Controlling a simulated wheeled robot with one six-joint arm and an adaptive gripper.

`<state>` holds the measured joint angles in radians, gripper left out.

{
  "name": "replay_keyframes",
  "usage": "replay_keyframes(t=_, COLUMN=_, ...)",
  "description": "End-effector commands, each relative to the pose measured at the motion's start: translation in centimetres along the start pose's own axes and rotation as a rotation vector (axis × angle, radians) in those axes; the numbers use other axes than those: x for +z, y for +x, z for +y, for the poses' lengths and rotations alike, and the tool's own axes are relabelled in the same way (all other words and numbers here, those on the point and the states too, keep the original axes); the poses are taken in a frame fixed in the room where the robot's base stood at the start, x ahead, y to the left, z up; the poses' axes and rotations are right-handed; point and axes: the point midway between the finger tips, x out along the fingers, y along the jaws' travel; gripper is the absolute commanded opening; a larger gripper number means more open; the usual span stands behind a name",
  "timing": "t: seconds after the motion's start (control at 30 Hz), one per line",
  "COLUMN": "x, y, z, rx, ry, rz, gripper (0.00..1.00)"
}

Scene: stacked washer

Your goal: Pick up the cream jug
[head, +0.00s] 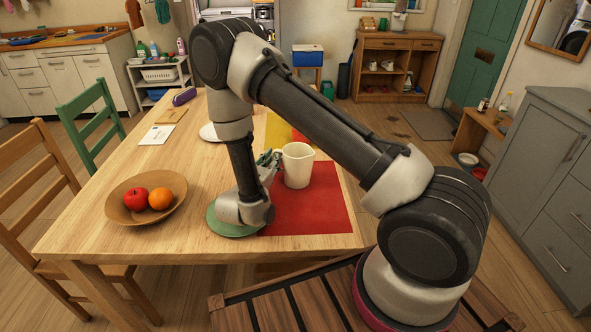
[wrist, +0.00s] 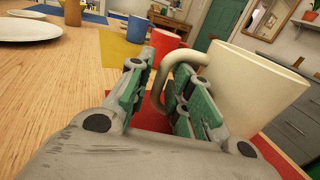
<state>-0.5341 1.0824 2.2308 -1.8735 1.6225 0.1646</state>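The cream jug (head: 298,168) stands upright on the red mat (head: 325,205) at the table's right front. In the wrist view the jug (wrist: 258,88) fills the right side, with its looped handle (wrist: 160,75) toward me. My gripper (head: 269,162) is low at the jug's left side in the head view. In the wrist view my gripper (wrist: 158,95) is open, with one green-padded finger on each side of the handle. The right finger lies between the handle and the jug's body. Whether either pad touches the handle, I cannot tell.
A wooden bowl (head: 119,208) with a red apple and an orange stands left. A green plate (head: 226,229) lies under my wrist. Bare tabletop lies left.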

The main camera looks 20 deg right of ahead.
Motion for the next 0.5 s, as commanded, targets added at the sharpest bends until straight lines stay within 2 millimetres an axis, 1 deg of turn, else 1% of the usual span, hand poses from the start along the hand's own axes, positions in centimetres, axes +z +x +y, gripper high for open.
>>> replay_keyframes(t=0.03, x=-0.01, y=0.51, z=-0.06, rx=-0.001, ry=0.000, rz=0.000, gripper=0.21)
replay_keyframes(t=0.1, x=0.00, y=0.79, z=-0.04, rx=0.000, ry=-0.001, rz=0.000, gripper=0.21)
replay_keyframes(t=0.3, x=0.00, y=0.82, z=-0.02, rx=0.000, ry=-0.001, rz=0.000, gripper=0.21)
replay_keyframes(t=0.37, x=0.00, y=0.82, z=-0.02, rx=0.000, ry=-0.001, rz=0.000, gripper=0.10)
replay_keyframes(t=0.4, x=0.00, y=0.82, z=-0.03, rx=0.000, ry=-0.001, rz=0.000, gripper=0.03)
replay_keyframes(t=0.43, x=0.00, y=0.81, z=-0.03, rx=0.000, ry=-0.001, rz=0.000, gripper=0.00)
replay_keyframes(t=0.5, x=0.00, y=0.81, z=-0.03, rx=0.000, ry=-0.001, rz=0.000, gripper=0.00)
